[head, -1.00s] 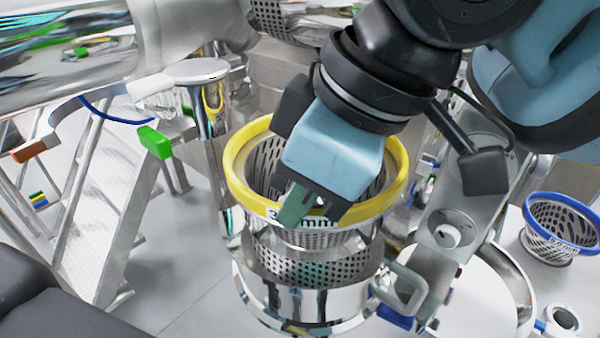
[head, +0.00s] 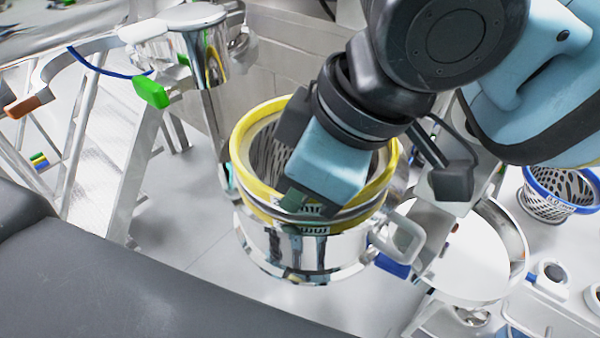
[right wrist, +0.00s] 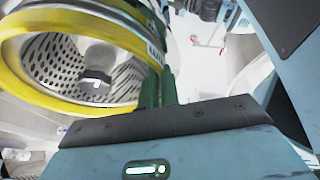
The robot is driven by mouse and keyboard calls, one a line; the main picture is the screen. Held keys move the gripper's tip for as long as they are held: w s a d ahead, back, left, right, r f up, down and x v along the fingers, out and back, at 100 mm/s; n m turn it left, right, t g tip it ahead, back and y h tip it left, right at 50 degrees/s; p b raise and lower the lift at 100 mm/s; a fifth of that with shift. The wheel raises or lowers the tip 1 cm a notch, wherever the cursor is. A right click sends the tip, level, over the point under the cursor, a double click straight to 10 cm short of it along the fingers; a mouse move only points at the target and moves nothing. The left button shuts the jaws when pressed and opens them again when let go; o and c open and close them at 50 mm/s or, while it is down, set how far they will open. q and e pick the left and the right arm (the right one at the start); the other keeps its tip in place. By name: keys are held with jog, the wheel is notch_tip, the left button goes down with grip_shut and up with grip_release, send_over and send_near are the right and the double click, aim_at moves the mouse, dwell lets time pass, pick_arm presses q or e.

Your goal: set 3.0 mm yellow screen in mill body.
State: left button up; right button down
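The yellow-rimmed screen (head: 240,150), a perforated steel basket, is in the head view at the centre. Its basket is mostly hidden inside the shiny steel mill body (head: 272,250), and its yellow rim is close to the body's top edge. I cannot tell whether it rests fully seated. My right gripper (head: 306,201) is shut on the near side of the rim, over the size label. In the right wrist view the green fingers (right wrist: 158,88) pinch the yellow rim (right wrist: 75,103), with the slotted basket wall beyond. My left gripper is out of view.
A blue-rimmed screen (head: 556,190) stands at the right. A round white-topped steel part (head: 478,258) is beside the mill body, with a steel handle (head: 405,238) between. Steel steps (head: 110,150) and a green-tipped clamp (head: 151,92) are at the left.

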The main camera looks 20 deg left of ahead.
dwell(0.6)
jog(key=c, duration=1.6)
grip_release()
jog(key=shift+o, duration=0.2)
jog(key=v, duration=0.7)
jog(key=shift+d+r, duration=0.25)
jog(key=shift+r, duration=0.1)
